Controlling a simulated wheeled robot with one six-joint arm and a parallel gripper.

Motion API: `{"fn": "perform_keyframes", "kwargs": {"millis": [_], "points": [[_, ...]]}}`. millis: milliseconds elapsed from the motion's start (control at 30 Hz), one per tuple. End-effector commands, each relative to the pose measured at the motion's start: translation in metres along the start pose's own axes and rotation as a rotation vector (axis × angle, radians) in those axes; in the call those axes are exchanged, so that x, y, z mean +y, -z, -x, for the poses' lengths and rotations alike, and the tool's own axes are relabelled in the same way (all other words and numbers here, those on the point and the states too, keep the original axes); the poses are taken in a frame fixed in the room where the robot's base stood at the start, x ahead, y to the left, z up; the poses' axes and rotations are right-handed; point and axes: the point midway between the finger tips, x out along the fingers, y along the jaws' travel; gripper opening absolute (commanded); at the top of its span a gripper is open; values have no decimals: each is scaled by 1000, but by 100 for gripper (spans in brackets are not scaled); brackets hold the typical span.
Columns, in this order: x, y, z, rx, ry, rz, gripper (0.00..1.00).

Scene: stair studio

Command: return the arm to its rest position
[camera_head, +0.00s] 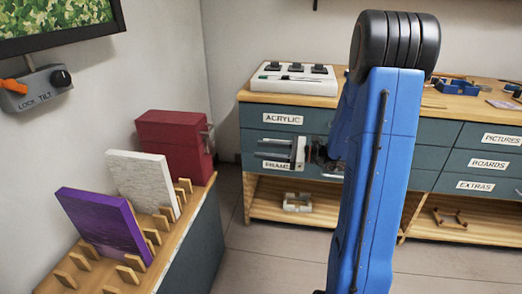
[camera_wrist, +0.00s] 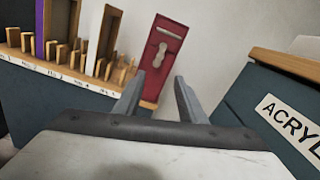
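My blue arm (camera_head: 375,180) stands upright in the head view, its dark elbow joint at the top. My gripper (camera_wrist: 159,76) shows in the wrist view with its two grey fingers apart and nothing between them. The red box (camera_wrist: 160,55) appears beyond the fingers, well away from them. In the head view, part of my wrist and gripper shows left of the arm, in front of the drawers; the rest is hidden behind the arm.
A drawer bench (camera_head: 283,118) with labelled fronts stands close behind my gripper. At left, a slotted wooden rack (camera_head: 196,203) holds a purple panel (camera_head: 105,222) and a white panel (camera_head: 143,182), with the red box (camera_head: 172,140) at its far end. Grey floor (camera_head: 268,258) lies between.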

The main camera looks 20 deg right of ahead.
Motion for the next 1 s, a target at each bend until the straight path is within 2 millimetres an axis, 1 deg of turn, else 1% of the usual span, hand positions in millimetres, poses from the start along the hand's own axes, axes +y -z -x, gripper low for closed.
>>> {"fn": "perform_keyframes", "kwargs": {"millis": [400,467,533,567,667,800,900,1000], "points": [[0,0,0,1,-2,1,37],[4,-2,-2,4,-12,8,37],[13,-8,-6,16,-41,27,37],[19,-10,-9,24,-60,39,37],[47,-22,-20,63,-148,98,37],[98,-38,-30,135,-302,212,37],[132,-47,-32,187,-409,300,37],[164,-53,-30,237,-511,394,37]]}}
